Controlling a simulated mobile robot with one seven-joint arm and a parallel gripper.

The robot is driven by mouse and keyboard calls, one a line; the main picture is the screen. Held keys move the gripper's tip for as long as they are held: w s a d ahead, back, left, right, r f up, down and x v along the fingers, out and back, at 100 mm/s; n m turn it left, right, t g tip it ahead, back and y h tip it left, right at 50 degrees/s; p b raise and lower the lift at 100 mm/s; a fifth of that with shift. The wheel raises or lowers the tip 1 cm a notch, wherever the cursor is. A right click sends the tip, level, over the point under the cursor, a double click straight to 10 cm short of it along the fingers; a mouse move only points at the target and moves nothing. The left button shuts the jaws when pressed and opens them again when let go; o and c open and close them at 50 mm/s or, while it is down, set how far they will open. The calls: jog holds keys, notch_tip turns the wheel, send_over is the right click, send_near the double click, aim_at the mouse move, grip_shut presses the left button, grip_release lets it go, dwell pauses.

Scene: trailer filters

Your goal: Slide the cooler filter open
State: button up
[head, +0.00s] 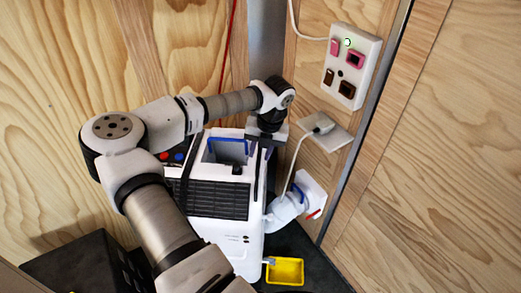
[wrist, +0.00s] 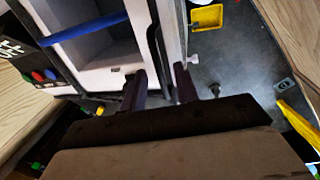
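The cooler (head: 252,225) is a white upright box with a black grille (head: 218,199) on its front and an open bay on top with a blue bar (head: 228,139). The bay and blue bar (wrist: 85,28) also show in the wrist view. My gripper (head: 262,143) points down at the cooler's right top edge; its fingertips are hard to see in the head view. In the wrist view my gripper (wrist: 159,86) has its dark fingers apart, on either side of a dark strip and white side panel (wrist: 172,35). I cannot tell whether the fingers touch them. The filter itself is not clearly distinguishable.
A white hose outlet (head: 290,203) sticks out at the cooler's right. A yellow tray (head: 285,271) lies on the dark floor below it. A wall socket panel (head: 351,67) and a plugged cable are at the right. Wooden walls close in the corner. A black box (head: 85,268) stands front left.

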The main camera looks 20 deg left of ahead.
grip_shut()
notch_tip(320, 180, up, 23)
jog(key=p, duration=0.5)
jog(key=shift+f, duration=0.2)
jog(key=shift+w, duration=0.15)
grip_release()
jog(key=shift+r, duration=0.1)
